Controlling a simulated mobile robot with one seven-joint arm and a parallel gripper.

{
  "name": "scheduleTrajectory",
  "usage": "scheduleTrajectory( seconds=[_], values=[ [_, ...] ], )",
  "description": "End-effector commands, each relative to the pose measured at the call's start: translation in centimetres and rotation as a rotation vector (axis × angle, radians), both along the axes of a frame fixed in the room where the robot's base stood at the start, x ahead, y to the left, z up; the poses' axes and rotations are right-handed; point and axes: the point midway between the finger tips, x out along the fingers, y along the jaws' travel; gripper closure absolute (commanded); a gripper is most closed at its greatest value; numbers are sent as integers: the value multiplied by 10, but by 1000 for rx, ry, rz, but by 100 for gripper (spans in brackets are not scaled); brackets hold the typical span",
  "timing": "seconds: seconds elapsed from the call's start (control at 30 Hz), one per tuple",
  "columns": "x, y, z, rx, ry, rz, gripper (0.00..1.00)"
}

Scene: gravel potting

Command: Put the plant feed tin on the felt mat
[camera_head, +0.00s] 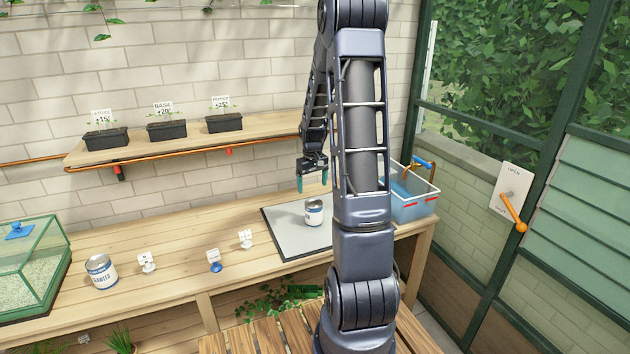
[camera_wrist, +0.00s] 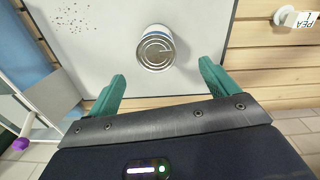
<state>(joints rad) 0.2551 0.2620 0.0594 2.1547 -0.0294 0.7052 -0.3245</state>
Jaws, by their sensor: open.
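A small white and blue tin (camera_head: 314,212) stands upright on the grey mat (camera_head: 283,236). In the wrist view its round metal lid (camera_wrist: 156,52) shows just beyond the fingertips, with the tin apart from both fingers. A larger tin (camera_head: 101,272) with a white and blue label stands upright on the bench at the left, away from the mat. I cannot read either label surely enough to tell which is the plant feed. My gripper (camera_head: 313,181) is open and empty above the mat, close to the small tin; its teal fingers (camera_wrist: 160,82) are spread apart.
Small markers (camera_head: 214,260) stand on the bench between the larger tin and the mat. A glass case (camera_head: 35,265) is at the far left and a water tub (camera_head: 415,206) at the right. Planters (camera_head: 167,131) line the shelf above. Dark specks lie on the mat (camera_wrist: 112,25).

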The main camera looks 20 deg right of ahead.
Motion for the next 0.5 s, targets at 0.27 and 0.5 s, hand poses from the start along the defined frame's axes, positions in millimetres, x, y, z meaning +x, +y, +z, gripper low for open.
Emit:
scheduleTrajectory(
  seconds=[0.27,0.5],
  values=[
    [-44,30,75,-19,-77,-26,14],
    [-92,53,127,-24,-141,-52,14]
  ],
)
